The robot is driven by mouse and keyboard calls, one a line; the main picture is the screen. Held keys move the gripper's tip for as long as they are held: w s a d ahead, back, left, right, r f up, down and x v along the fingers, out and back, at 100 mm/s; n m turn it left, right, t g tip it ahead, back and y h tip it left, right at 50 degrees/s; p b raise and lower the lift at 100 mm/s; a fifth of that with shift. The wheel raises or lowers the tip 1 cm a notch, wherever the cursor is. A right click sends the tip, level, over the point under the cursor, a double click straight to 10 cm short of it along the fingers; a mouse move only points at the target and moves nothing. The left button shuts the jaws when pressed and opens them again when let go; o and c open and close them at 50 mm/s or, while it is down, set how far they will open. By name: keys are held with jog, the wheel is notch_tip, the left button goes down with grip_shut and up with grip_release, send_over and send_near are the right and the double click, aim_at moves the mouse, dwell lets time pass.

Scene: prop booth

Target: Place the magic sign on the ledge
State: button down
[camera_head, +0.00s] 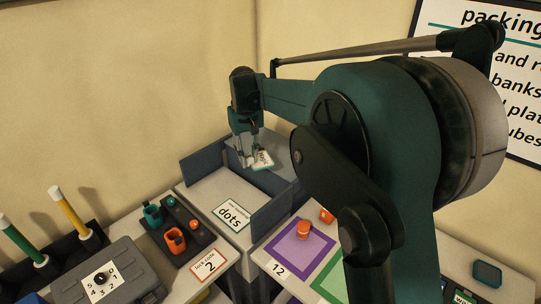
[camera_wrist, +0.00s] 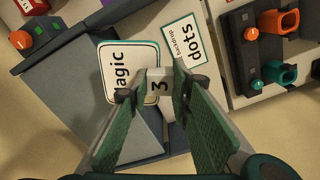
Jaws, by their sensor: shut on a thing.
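The magic sign (camera_wrist: 118,72) is a white card with a teal edge, its lettering partly visible in the wrist view. It also shows as a small tilted card (camera_head: 263,161) in the head view. My gripper (camera_wrist: 162,90) is shut on a white piece marked 3 at the sign's edge. In the head view my gripper (camera_head: 249,158) is over the back of the booth. A blue-grey raised block (camera_head: 278,184), apparently the ledge, lies below the sign. Whether the sign touches it I cannot tell.
A "dots" backdrop card (camera_head: 233,215) lies on the booth's light floor, between dark side walls (camera_head: 272,212). Orange and teal holders (camera_head: 174,240) stand left. A purple-framed mat (camera_head: 300,247) with an orange piece lies right. A grey case (camera_head: 105,272) is front left.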

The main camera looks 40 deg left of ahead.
jog(key=s+a, duration=0.3)
jog(key=s, duration=0.1)
send_over(240, 210)
notch_tip(240, 210, down, 18)
jog(key=shift+f+n, duration=0.15)
jog(key=shift+n, duration=0.25)
jog(key=shift+f, duration=0.15)
jog(key=shift+f+b, duration=0.75)
jog(key=shift+f, duration=2.5)
jog(key=shift+f, duration=0.4)
jog(key=c, duration=2)
grip_release()
jog(key=shift+c, duration=0.2)
jog(key=shift+r, duration=0.1)
